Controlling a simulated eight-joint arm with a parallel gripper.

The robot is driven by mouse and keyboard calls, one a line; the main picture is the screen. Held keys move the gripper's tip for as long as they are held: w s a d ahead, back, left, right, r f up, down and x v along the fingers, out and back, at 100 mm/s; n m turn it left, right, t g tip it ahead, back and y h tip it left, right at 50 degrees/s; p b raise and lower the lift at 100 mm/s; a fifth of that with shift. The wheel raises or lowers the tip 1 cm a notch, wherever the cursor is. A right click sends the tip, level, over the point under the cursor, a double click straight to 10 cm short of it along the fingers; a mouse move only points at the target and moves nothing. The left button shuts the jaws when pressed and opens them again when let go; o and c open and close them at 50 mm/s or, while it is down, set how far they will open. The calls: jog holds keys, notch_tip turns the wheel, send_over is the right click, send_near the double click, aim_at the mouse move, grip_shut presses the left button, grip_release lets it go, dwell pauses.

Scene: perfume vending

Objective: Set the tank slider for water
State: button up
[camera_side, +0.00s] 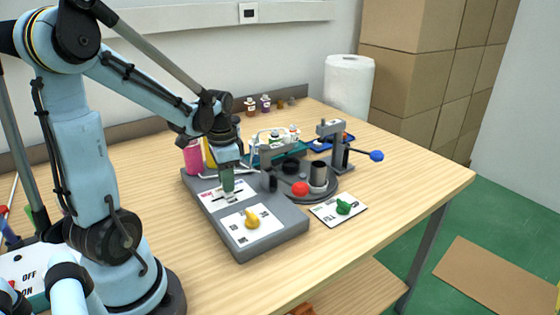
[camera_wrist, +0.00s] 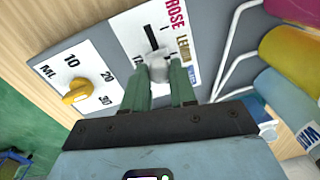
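The tank slider's pale grey knob (camera_wrist: 158,68) stands on a white card (camera_wrist: 128,30) with a black slot (camera_wrist: 151,38). My gripper (camera_wrist: 160,72) has its green fingers on both sides of the knob, apparently closed against it. The visible slot runs from the knob toward the pink ROSE label (camera_wrist: 176,14). A LEMON label (camera_wrist: 183,50) and a partly hidden blue label (camera_wrist: 194,76) follow along the card. In the side view my gripper (camera_side: 228,190) points down onto this card (camera_side: 206,190) on the grey dispenser base (camera_side: 280,227); the knob is mostly hidden there.
A yellow dial (camera_side: 252,218) sits on the same base, nearer the front. A pink tank (camera_side: 193,158) stands behind. The front right tabletop is clear.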

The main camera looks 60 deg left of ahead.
aim_at(241, 190)
grip_shut()
jog(key=shift+w, duration=0.1)
jog(key=shift+w, duration=1.9)
jog(key=o, duration=0.8)
grip_release()
jog(key=shift+s+r, duration=0.1)
jog(key=shift+r, duration=0.05)
jog(key=r, duration=1.1)
jog(key=shift+d+r, duration=0.3)
jog(key=shift+r, duration=0.1)
